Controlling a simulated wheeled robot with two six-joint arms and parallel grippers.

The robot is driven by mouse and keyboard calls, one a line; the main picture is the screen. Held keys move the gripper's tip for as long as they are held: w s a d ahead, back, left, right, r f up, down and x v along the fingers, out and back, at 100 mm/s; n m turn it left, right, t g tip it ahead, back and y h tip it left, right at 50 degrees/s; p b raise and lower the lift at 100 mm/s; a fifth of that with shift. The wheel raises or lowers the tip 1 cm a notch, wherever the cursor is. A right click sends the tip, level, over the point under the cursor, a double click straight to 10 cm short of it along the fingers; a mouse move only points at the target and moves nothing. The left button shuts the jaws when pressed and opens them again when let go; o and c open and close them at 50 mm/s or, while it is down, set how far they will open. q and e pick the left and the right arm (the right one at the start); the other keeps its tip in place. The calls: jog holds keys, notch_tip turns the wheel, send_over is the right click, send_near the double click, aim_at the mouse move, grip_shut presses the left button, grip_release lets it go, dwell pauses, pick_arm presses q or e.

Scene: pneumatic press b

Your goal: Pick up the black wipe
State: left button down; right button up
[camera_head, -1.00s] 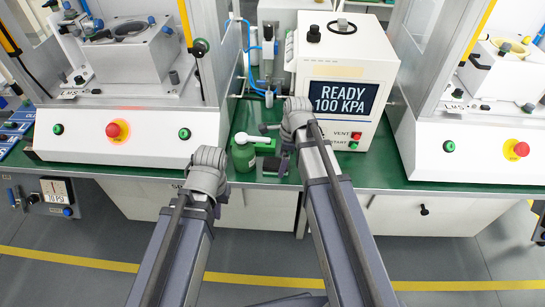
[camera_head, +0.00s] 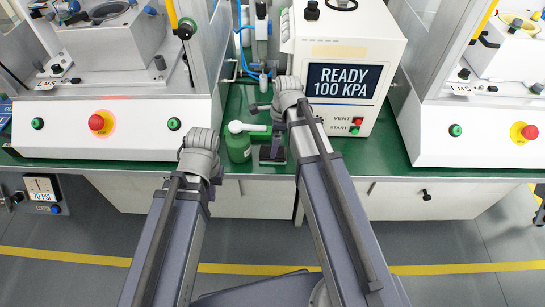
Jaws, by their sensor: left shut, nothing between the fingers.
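A small dark item, likely the black wipe (camera_head: 272,151), lies on the green bench just right of a green bottle (camera_head: 238,147) with a white top. My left gripper (camera_head: 208,158) is at the bench's front edge, left of the bottle and apart from the wipe. It is shut and empty; its fingers are mostly hidden by my own wrist. My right gripper (camera_head: 262,106) is above the bench, behind and above the wipe. Its fingers are too small and hidden to show whether they are open. My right arm passes close to the wipe's right side.
A white press controller (camera_head: 300,75) reading READY 100 KPA stands behind my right arm. White machine housings (camera_head: 70,140) and (camera_head: 480,140) with red and green buttons stand left and right. Blue tubing (camera_head: 243,60) hangs behind. Some green bench (camera_head: 375,165) is clear at right.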

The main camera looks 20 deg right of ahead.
jog(key=shift+a+f+b, duration=0.2)
jog(key=shift+f+b, duration=2.45)
jog(key=shift+b, duration=0.05)
jog(key=shift+r, duration=0.1)
jog(key=shift+c, duration=0.2)
jog(key=c, duration=1.1)
jog(key=shift+s+r, duration=0.1)
jog(key=shift+r, duration=0.05)
